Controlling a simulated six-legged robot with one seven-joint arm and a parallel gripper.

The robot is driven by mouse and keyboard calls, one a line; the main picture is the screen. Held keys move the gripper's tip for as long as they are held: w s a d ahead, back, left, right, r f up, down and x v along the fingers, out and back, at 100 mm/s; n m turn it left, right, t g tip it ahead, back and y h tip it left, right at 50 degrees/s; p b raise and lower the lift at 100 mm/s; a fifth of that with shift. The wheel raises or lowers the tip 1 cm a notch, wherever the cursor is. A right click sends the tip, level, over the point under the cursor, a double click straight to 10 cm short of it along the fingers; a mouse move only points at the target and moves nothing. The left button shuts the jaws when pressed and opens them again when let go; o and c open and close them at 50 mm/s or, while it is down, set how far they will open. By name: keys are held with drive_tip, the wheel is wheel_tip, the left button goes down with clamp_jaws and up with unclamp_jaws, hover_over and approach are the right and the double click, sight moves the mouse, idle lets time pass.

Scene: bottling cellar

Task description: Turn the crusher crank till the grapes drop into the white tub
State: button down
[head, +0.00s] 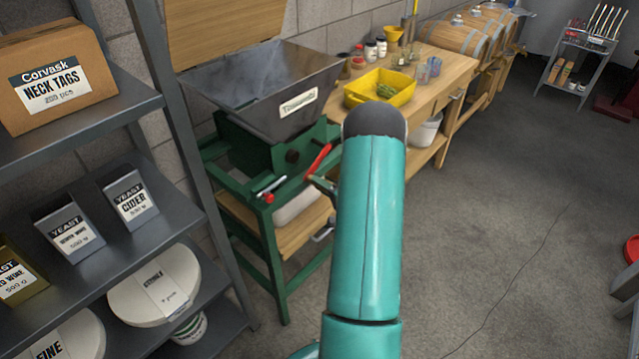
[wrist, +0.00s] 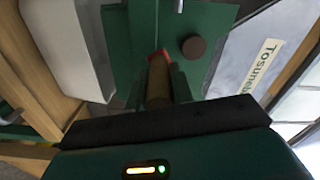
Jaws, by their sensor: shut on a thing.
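The crusher has a grey hopper (head: 262,90) on a green frame (head: 268,240). I see no grapes on the part of its inner walls that shows. The crank's red arm (head: 319,160) slants up beside the crusher's front; it also shows in the wrist view (wrist: 157,56). My gripper (wrist: 159,88) is shut around the crank's brown handle (wrist: 158,78). In the head view my teal arm hides most of the gripper. The white tub (head: 297,207) stands on a wooden shelf under the crusher, partly hidden; it also shows in the wrist view (wrist: 65,45).
A yellow crate (head: 362,97) with green grapes stands on the wooden bench (head: 440,72), with jars and glasses near it. A metal shelf (head: 140,105) with boxes and tins stands close at left. A red-gripped part (head: 270,186) sticks out of the frame.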

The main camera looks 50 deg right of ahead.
drive_tip(key=shift+d+f, duration=0.1)
drive_tip(key=shift+f, duration=0.15)
idle(0.3)
drive_tip(key=c, duration=1.2)
unclamp_jaws()
drive_tip(key=s, duration=1.3)
drive_tip(key=shift+s+d, duration=0.15)
drive_tip(key=shift+s, duration=0.25)
